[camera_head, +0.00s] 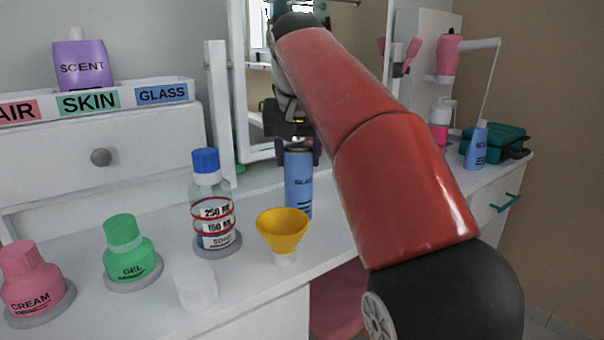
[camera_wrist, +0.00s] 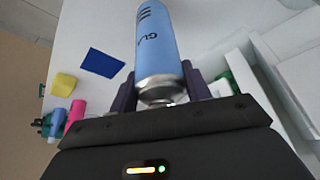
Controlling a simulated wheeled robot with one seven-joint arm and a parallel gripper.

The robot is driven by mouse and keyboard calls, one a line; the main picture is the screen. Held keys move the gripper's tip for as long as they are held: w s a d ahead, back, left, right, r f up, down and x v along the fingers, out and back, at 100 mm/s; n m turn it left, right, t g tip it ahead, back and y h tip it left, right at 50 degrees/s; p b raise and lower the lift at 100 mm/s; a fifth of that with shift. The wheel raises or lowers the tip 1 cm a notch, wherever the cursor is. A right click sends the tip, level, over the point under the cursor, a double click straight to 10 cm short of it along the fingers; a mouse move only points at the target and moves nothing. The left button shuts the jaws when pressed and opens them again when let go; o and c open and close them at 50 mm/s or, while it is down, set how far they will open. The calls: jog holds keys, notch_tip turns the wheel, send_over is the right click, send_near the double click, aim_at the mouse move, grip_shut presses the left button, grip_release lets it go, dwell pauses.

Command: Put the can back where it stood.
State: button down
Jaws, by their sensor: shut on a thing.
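The can is blue and silver-topped, with a partly hidden label (camera_head: 299,181). It stands upright below my gripper (camera_head: 299,143) in the head view, behind the yellow funnel. My gripper is shut on the can near its top end. In the wrist view the can (camera_wrist: 160,45) sits between the two dark fingers. The funnel hides part of its lower end, so I cannot tell whether it touches the table. A flat blue square (camera_wrist: 103,62) lies bare on the table in the wrist view. A rack (camera_head: 135,98) bears the labels SKIN and GLASS.
The yellow funnel (camera_head: 283,228), soap bottle (camera_head: 212,205), gel bottle (camera_head: 130,250), cream bottle (camera_head: 33,280) and white cup (camera_head: 196,288) crowd the front left. A mirror frame (camera_head: 218,110) stands behind. A blue bottle (camera_head: 476,147) and teal case (camera_head: 497,140) are at right.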

jog(key=shift+f+b, duration=0.35)
jog(key=shift+f, duration=0.55)
jog(key=c, duration=0.7)
grip_release()
jog(key=shift+o, duration=0.2)
jog(key=shift+s+r+p, duration=0.1)
jog(key=shift+r+p, duration=0.25)
jog(key=shift+r, duration=0.2)
jog(key=p+v, duration=0.4)
jog(key=v, duration=0.7)
jog(key=shift+p, duration=0.3)
jog(key=shift+r, duration=0.15)
